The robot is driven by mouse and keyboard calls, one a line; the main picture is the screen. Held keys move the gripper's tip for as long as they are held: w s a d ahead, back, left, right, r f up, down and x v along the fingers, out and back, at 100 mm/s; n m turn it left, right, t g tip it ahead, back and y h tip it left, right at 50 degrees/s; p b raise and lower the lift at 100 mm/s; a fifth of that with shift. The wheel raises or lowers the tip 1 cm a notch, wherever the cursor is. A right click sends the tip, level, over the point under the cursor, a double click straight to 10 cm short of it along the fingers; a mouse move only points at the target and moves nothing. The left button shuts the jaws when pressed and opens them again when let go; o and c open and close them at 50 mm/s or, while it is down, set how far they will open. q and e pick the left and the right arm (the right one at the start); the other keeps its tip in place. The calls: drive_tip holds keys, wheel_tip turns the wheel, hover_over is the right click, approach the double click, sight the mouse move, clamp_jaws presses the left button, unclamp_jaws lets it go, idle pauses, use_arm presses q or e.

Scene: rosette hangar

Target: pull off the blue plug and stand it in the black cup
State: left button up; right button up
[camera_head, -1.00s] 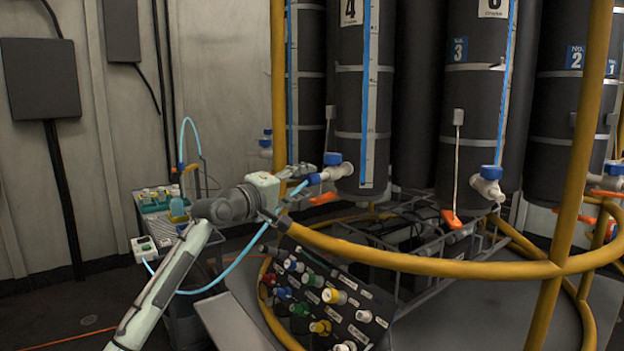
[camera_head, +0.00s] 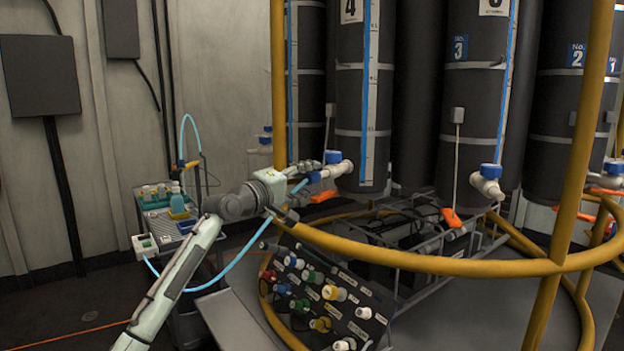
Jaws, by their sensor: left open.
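A blue plug (camera_head: 314,177) on the end of a light-blue hose (camera_head: 238,264) sits at the white valve (camera_head: 338,169) below tank 4. My left gripper (camera_head: 308,172) is open, with its fingers right beside the plug and valve. I cannot tell whether the fingers touch the plug. The gripper hides part of the hose behind it. I cannot make out a black cup in this view. My right gripper is not in view.
A yellow rail (camera_head: 420,265) curves across in front of the tanks. Below it is a black panel (camera_head: 340,318) with several coloured plugs. A small cart (camera_head: 150,222) with bottles stands at the left. An orange handle (camera_head: 324,195) is just under the valve.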

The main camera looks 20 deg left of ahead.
sight(307, 180)
use_arm(q)
drive_tip(key=shift+c, duration=0.4)
idle(0.4)
clamp_jaws()
drive_tip(key=shift+v, duration=3.05)
